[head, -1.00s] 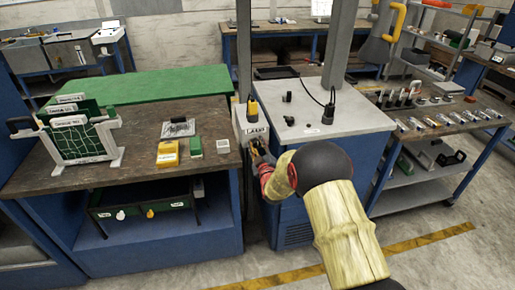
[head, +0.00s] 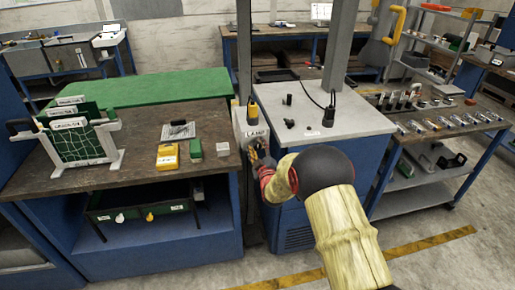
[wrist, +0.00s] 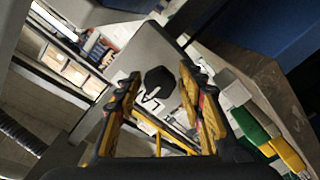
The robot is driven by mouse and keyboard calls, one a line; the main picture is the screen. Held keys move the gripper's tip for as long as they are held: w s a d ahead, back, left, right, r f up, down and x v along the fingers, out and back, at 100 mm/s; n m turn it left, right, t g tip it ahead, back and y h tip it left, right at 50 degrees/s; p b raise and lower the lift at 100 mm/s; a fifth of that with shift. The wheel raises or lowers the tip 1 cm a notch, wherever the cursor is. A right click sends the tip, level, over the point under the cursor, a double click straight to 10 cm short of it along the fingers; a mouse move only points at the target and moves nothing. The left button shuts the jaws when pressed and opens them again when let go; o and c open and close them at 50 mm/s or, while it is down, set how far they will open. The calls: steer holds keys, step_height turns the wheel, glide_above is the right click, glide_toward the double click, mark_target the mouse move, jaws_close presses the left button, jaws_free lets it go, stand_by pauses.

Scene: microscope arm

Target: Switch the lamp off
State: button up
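The lamp switch is a black knob (wrist: 158,82) with a white pointer line on a grey plate (wrist: 138,48). In the wrist view it shows between the two fingertips of my gripper (wrist: 157,90). The fingers are apart, with a clear space between them. I cannot tell whether the fingertips reach around the knob or stop short of it. In the head view my gripper (head: 259,158) is just in front of the plate marked LAMP (head: 254,133), on the post between the bench and the cabinet. It hides the knob there.
A wooden bench (head: 140,178) stands left, with a yellow box (head: 168,157), a green box (head: 196,149) and a file rack (head: 80,143). A blue cabinet (head: 350,150) with a grey top stands right.

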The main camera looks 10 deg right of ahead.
steer(key=shift+o, duration=0.6)
steer(key=shift+s, duration=0.1)
steer(key=s, duration=1.1)
steer(key=shift+s, duration=0.4)
steer(key=s+f+m+g, duration=0.3)
steer(key=s+f+g, duration=0.15)
steer(key=f, duration=0.75)
steer(key=s+f+m+g, duration=0.2)
steer(key=s+g, duration=0.4)
steer(key=s, duration=0.3)
steer(key=s+r+m+g+p, duration=0.1)
steer(key=s+r+m+g, duration=0.15)
steer(key=s+r, duration=0.9)
steer(key=s+r+m+g, duration=0.25)
steer(key=s+r, duration=0.55)
steer(key=s, duration=0.7)
steer(key=s+r+t, duration=0.3)
steer(key=r, duration=0.7)
steer(key=shift+n, duration=0.4)
